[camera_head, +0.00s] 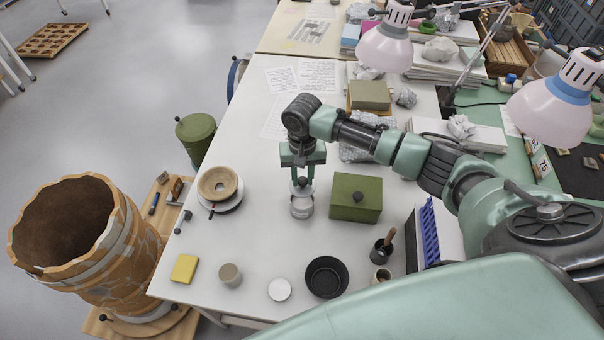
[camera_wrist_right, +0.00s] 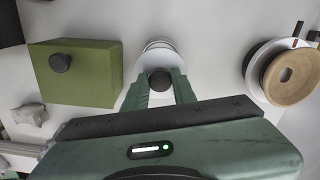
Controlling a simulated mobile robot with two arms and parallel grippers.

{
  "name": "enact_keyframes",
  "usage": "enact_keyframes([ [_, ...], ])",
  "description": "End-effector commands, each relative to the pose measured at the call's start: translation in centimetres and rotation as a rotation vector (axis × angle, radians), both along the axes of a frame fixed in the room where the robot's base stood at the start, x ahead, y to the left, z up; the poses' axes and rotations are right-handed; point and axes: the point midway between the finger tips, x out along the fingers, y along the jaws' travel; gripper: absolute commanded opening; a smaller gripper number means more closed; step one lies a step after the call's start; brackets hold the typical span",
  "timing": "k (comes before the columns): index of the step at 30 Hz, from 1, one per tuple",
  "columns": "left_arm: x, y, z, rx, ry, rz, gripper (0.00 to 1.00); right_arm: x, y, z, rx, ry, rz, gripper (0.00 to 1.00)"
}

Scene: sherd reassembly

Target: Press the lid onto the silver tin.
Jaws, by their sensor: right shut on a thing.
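The silver tin (camera_head: 302,209) stands upright on the white table, left of the green box. My right gripper (camera_head: 302,182) points straight down over it, its fingers shut on the dark knob of the lid (camera_head: 302,191). The lid lies over the tin's top, lined up with it as far as I see; whether it is fully seated or a small gap is left, I cannot tell. In the right wrist view the knob (camera_wrist_right: 160,81) sits between the fingertips, with the pale round rim beyond it. My left gripper is not in view.
A green box (camera_head: 356,207) with a knob stands close right of the tin. A wooden ring on a white dish (camera_head: 218,185) is to the left. A white disc (camera_head: 279,289), black bowl (camera_head: 327,277), beige cup (camera_head: 230,275) and yellow block (camera_head: 184,268) lie nearer the front edge.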

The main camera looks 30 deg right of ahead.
Motion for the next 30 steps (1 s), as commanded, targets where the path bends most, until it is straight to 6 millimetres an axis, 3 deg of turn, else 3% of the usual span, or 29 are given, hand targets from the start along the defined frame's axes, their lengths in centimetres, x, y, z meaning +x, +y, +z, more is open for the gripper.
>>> enact_keyframes([
  [18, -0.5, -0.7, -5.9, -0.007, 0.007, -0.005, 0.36, 0.0, 0.0, -4.3, 0.000, -0.001, 0.001, 0.00],
  [30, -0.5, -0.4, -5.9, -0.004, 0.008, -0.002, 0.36, 0.0, 0.0, -6.2, 0.000, 0.000, 0.000, 0.00],
])
